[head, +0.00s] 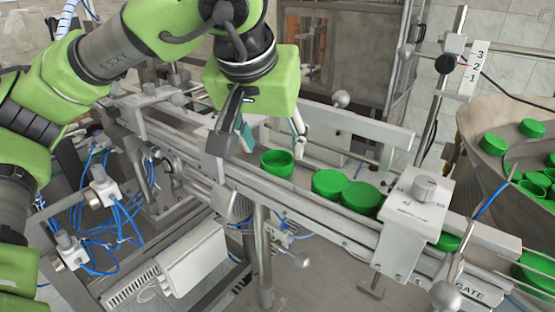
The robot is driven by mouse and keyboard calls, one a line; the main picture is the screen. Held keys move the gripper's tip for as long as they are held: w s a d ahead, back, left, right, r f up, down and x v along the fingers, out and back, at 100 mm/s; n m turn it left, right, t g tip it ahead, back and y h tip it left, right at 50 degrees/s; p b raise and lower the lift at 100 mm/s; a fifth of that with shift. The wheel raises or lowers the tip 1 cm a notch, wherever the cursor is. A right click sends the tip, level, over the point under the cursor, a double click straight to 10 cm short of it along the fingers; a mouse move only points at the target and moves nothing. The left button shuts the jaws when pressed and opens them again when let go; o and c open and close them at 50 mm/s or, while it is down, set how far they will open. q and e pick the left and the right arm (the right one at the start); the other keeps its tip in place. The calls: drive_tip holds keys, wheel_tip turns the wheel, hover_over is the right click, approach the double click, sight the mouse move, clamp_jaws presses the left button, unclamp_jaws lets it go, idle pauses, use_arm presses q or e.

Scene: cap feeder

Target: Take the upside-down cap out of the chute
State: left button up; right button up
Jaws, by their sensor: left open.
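An upside-down green cap (277,163) sits in the chute (310,157) with its hollow side facing up. My left gripper (266,142) is above and around this cap, one finger at its left and the other at its upper right. The fingers are apart, and I see no clear contact with the cap. Two more green caps, one (328,183) and another (361,197), lie closed side up in the chute to the right. My right gripper is not in view.
A grey box with a knob (424,190) bridges the chute at the right, with another green cap partly hidden under it. A bowl (480,103) holding several green caps stands at the far right. Metal rails line the chute. Blue hoses (120,218) hang below at the left.

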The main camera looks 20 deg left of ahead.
sight(277, 158)
use_arm(q)
drive_tip(key=p+x, duration=0.2)
drive_tip(key=x, duration=0.2)
drive_tip(key=shift+w, duration=0.15)
drive_tip(key=shift+w+f, duration=0.15)
drive_tip(key=shift+f, duration=0.1)
drive_tip(key=c, duration=0.5)
drive_tip(key=shift+r, duration=0.1)
